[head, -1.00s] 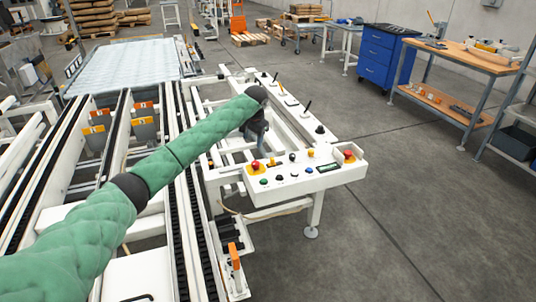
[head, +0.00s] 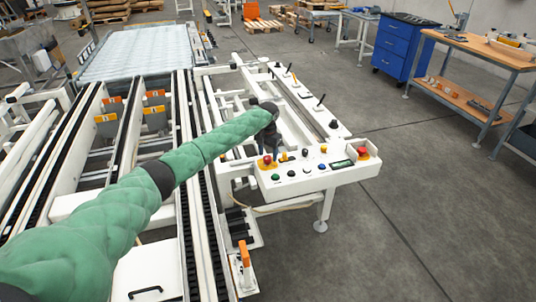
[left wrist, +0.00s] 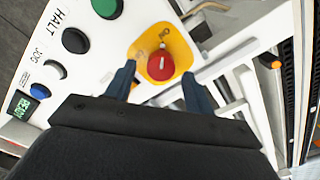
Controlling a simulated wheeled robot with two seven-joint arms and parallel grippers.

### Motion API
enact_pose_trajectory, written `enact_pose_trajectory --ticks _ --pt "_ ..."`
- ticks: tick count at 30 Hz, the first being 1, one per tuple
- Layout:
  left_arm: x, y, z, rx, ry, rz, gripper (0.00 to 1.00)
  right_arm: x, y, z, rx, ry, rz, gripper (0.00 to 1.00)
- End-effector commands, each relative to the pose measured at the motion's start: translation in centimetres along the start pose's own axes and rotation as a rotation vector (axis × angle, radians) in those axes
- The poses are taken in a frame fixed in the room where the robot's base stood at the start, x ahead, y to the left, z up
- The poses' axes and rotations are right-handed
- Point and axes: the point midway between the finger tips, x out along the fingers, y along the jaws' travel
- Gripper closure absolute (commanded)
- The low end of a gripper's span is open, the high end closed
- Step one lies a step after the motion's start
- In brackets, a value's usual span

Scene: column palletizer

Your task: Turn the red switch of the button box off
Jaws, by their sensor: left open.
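The button box (head: 300,183) is a white panel with several coloured buttons. The red switch (head: 267,159) sits on a yellow plate at its left end; in the left wrist view the red switch (left wrist: 161,65) is a round red knob on the yellow plate (left wrist: 178,42). My left gripper (head: 270,150) is just above the switch. In the left wrist view my left gripper (left wrist: 157,78) is open, one dark finger on each side of the knob. I cannot tell whether the fingers touch it. My right gripper is in no view.
A green button (head: 275,178) is close to the switch, with black, blue and white ones further right. Another red button (head: 363,152) stands at the right end. Black joysticks (head: 320,101) rise from the white rail behind. Conveyor tracks (head: 180,115) run on the left.

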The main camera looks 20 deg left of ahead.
Motion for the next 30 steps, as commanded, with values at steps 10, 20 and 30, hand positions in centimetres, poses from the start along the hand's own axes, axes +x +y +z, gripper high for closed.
enact_pose_trajectory --ticks 10,20,30 --pt "1.4 0.0 0.0 0.0 0.001 0.0 0.46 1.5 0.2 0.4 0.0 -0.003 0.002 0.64" --pt "1.4 0.0 0.0 0.0 0.001 0.0 0.82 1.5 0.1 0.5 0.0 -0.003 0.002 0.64" --pt "1.3 0.0 0.0 -0.022 0.0 0.0 0.91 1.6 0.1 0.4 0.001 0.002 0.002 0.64"
